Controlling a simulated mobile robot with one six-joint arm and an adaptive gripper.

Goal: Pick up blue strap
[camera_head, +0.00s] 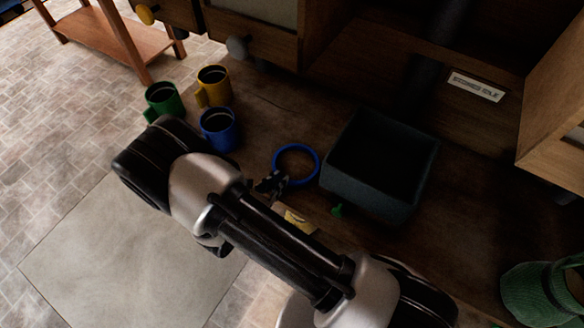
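The blue strap (317,163) shows as a thin blue loop on the dark wooden surface, left of the dark bin. My gripper (273,184) is a small dark shape at the lower left of the loop, and it overlaps the strap's edge in this view. My arm hides part of the gripper. I cannot tell whether the fingers are open or shut, or whether they touch the strap.
An open dark bin (359,185) stands right of the strap. Green (165,101), yellow (214,87) and blue (220,131) mugs stand to the left. A yellow item (299,222) and a small green item (338,210) lie near the bin. A green bag (541,297) is at lower right.

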